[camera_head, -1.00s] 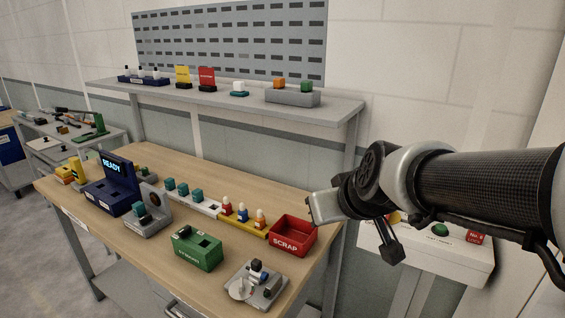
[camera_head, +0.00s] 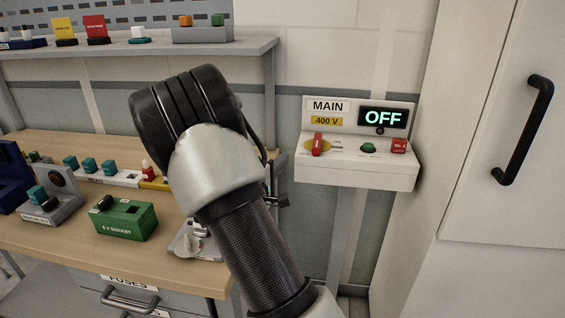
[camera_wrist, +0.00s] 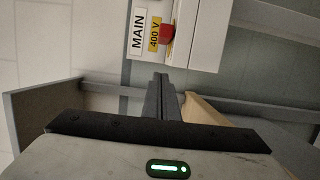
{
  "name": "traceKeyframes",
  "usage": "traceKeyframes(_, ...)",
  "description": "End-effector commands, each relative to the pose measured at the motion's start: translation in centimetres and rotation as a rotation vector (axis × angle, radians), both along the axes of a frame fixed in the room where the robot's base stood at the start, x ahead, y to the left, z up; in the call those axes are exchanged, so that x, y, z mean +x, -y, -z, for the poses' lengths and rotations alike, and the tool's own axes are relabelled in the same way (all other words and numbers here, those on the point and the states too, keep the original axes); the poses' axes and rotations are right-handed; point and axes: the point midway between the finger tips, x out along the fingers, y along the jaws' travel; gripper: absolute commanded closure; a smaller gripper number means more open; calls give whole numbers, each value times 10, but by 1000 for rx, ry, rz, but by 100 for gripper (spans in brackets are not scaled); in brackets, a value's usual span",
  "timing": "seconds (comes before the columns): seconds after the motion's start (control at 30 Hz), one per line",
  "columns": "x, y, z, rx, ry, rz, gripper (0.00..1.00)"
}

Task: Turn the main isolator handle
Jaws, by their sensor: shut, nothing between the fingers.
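The main isolator handle (camera_head: 318,145) is a small red upright lever on a yellow plate, on the left of a white control box (camera_head: 345,178). The box carries a MAIN 400 V label and a display (camera_head: 382,117) reading OFF. In the wrist view the red handle (camera_wrist: 167,34) shows beside the yellow 400 V label, ahead of my fingertips. My gripper (camera_wrist: 164,82) is shut and empty, apart from the handle. In the head view my forearm and wrist hide most of the gripper, to the left of the box.
A wooden workbench (camera_head: 60,238) with fixtures and a grey shelf (camera_head: 150,50) stand left. A white cabinet with a black handle (camera_head: 524,130) stands close on the right.

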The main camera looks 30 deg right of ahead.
Motion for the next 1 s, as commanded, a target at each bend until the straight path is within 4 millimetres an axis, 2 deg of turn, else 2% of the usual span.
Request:
traceKeyframes(0.37,50,63,2,3,2,1,100)
traceKeyframes(0.6,31,88,1,5,0,0,100)
traceKeyframes(1.0,26,94,0,4,0,-2,100)
